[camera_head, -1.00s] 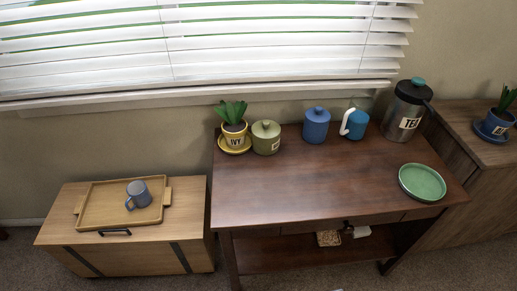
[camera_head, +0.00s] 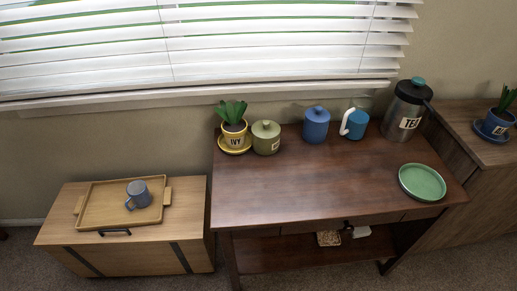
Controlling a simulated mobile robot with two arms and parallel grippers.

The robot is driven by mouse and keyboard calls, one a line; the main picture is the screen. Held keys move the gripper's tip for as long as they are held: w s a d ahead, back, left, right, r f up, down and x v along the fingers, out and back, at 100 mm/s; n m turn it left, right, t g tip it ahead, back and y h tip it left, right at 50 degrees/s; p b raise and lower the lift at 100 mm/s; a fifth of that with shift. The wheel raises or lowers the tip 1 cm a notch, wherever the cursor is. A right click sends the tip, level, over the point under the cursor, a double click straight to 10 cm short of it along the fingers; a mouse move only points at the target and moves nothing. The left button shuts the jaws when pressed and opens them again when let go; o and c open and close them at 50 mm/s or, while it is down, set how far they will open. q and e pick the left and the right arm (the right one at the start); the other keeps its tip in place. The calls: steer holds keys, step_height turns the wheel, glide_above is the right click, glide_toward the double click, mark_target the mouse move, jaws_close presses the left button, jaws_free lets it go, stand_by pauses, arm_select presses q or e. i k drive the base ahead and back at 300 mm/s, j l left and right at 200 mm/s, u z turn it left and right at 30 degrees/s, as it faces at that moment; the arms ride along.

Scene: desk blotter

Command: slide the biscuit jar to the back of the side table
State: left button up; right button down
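A dark brown wooden table (camera_head: 310,185) stands in the middle against the wall under the window. Two lidded jars stand upright near its back edge: an olive green one (camera_head: 266,138) with a small label too small to read, and a blue one (camera_head: 316,126) to its right with no label in sight. I cannot tell which of them is the biscuit jar. Neither of my grippers is in view, and nothing touches the jars.
A green plate (camera_head: 422,182) lies front right. The table's middle and front left are clear.

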mark_target(261, 146)
steer(key=i+j+z, duration=0.15)
steer(key=j+z, duration=0.15)
steer(key=j, duration=0.65)
steer(key=j+z, duration=0.25)
steer(key=j, duration=0.65)
steer(key=i, duration=0.05)
